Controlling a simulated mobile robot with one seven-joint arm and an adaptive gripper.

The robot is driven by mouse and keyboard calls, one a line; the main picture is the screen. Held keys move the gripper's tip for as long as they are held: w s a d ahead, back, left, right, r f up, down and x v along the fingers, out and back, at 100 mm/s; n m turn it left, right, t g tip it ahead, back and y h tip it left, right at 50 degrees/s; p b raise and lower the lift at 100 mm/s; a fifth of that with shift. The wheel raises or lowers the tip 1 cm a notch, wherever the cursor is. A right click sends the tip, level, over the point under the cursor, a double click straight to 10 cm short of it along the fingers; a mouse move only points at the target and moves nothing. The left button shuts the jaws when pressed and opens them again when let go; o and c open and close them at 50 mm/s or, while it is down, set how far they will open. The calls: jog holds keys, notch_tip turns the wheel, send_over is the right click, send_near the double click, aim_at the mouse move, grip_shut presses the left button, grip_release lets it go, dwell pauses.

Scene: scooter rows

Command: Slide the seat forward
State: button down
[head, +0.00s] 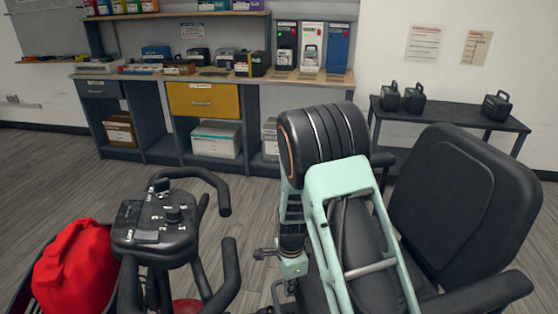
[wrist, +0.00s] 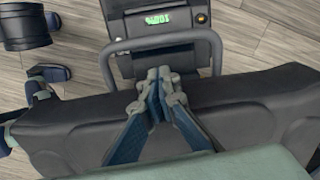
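The scooter seat shows in the head view at the right, with its black backrest (head: 465,205) upright and an armrest (head: 490,296) in front of it. My arm covers much of the seat's cushion. My gripper is hidden behind my arm in the head view. In the wrist view my gripper (wrist: 163,80) has its fingertips together, and I see nothing between them. It lies over a long dark padded part (wrist: 75,128), likely of the seat. The fingertips are close to a grey bar loop (wrist: 108,68); I cannot tell whether they touch it. No seat slide lever is clearly visible.
A dark box (wrist: 160,22) with a green display lies within the loop. The tiller (head: 155,230) and red bag (head: 75,270) stand at the left. A workbench (head: 205,100) and dark side table (head: 450,118) line the wall. Floor between is clear.

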notch_tip(320, 180, up, 9)
jog(key=p, duration=0.6)
jog(key=shift+p, duration=0.3)
jog(key=shift+r, duration=0.1)
jog(key=shift+d+r, duration=0.1)
